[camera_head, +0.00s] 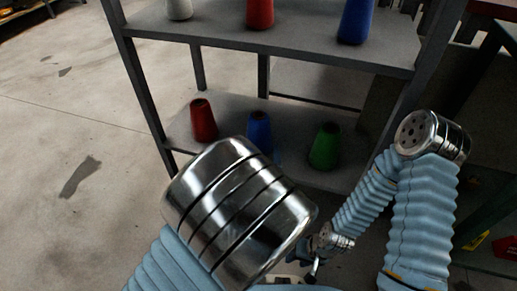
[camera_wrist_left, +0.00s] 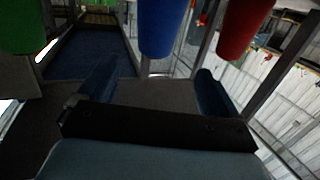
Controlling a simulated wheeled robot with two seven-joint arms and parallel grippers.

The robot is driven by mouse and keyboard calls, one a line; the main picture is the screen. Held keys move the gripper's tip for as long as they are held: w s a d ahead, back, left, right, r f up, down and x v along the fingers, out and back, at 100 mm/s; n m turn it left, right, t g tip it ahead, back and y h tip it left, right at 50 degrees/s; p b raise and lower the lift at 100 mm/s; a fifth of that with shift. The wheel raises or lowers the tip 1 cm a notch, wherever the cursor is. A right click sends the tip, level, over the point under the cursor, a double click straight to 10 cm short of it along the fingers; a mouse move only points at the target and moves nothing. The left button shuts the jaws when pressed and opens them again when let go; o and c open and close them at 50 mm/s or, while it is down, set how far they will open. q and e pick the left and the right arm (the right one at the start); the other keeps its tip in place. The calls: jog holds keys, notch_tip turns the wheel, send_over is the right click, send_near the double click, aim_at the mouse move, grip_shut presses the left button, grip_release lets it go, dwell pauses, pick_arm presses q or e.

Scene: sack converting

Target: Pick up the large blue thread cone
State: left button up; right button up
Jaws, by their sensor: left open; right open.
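A blue cone (camera_head: 356,20) stands on the upper shelf at the right in the head view, its top cut off. It looks larger than the blue cone (camera_head: 259,131) on the lower shelf, which my left arm partly covers. In the left wrist view, a blue cone (camera_wrist_left: 161,24) appears beyond and between the fingers of my left gripper (camera_wrist_left: 156,78), which is open and empty. The head view hides this gripper behind its arm. My right gripper (camera_head: 307,262) is small and low in the head view, open, below the lower shelf's front.
The upper shelf (camera_head: 310,50) also holds a red cone (camera_head: 260,13) and a white cone (camera_head: 179,9). A red cone (camera_head: 203,120) and a green cone (camera_head: 325,147) flank the lower blue one. Dark posts (camera_head: 138,85) frame the rack. Floor at left is clear.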

aim_at(259, 123)
pick_arm(q)
jog(key=shift+t, duration=0.4)
jog(key=w, duration=0.2)
jog(key=w+r, duration=0.1)
jog(key=w, duration=0.1)
jog(key=w+d, duration=0.1)
jog(key=w, duration=0.2)
jog(key=shift+r+b, duration=0.3)
jog(key=w, duration=0.6)
jog(key=shift+a+b, duration=0.25)
jog(key=shift+b, duration=0.1)
grip_shut()
